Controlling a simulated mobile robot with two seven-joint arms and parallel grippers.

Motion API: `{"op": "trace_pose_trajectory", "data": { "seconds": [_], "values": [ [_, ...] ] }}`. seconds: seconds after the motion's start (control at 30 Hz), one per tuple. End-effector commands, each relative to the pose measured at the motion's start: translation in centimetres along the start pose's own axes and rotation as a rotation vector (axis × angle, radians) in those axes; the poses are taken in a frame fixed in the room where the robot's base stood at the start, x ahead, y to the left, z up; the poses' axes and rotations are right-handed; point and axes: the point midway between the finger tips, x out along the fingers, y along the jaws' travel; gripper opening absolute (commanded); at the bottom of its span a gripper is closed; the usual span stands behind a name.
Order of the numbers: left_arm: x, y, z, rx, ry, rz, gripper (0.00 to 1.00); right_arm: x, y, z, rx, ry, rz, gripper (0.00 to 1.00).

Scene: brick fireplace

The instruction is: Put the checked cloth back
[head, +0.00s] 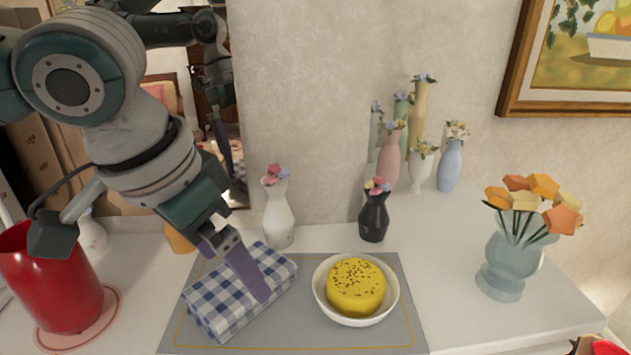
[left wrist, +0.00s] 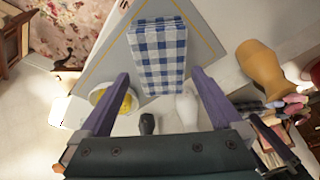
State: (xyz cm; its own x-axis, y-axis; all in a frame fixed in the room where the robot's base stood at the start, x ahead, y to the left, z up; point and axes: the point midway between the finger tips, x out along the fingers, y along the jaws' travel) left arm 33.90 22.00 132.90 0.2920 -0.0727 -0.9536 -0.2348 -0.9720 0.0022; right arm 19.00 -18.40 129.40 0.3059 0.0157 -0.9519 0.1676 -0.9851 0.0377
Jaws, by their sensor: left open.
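The blue-and-white checked cloth (head: 222,302) lies folded flat on the left part of a grey mat (head: 300,328) with a yellow border line. My left gripper (head: 254,280) is above the cloth, with one purple finger seen in front of its right part. In the left wrist view the gripper (left wrist: 160,76) is open. Its two fingers stand apart on either side of the near end of the cloth (left wrist: 158,48), and nothing is held. I cannot tell whether the fingertips touch the cloth.
A white bowl (head: 390,304) with a yellow cake (head: 356,287) sits right of the cloth. A white vase (head: 278,216) and a black vase (head: 373,218) stand behind the mat. A red pitcher (head: 55,285) is left, a flower vase (head: 506,262) right.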

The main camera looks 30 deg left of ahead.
Motion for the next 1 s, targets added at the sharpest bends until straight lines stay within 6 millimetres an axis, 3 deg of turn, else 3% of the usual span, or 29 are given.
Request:
{"op": "trace_pose_trajectory", "data": {
  "seconds": [0.3,0.53,0.67,0.83,0.9,1.0],
  "values": [
    [-7.0,-0.1,0.0,0.003,0.005,-0.004,1.00,0.8,-0.1,0.2,0.001,0.000,-0.001,1.00],
    [-9.5,0.2,0.0,0.005,0.003,0.003,1.00,0.9,-0.1,0.2,0.003,0.001,-0.003,1.00],
    [-8.3,2.2,0.3,0.067,0.020,0.041,1.00,0.9,-0.2,0.2,0.005,0.001,-0.004,1.00],
    [-4.8,7.6,1.4,0.166,0.109,0.139,1.00,0.8,-0.3,0.2,0.009,0.002,-0.007,1.00],
    [-3.6,9.3,2.3,0.162,0.147,0.159,1.00,0.8,-0.3,0.2,0.010,0.002,-0.008,1.00],
    [-2.1,10.1,4.4,0.109,0.166,0.143,1.00,0.8,-0.3,0.2,0.010,0.002,-0.007,1.00]
  ]
}}
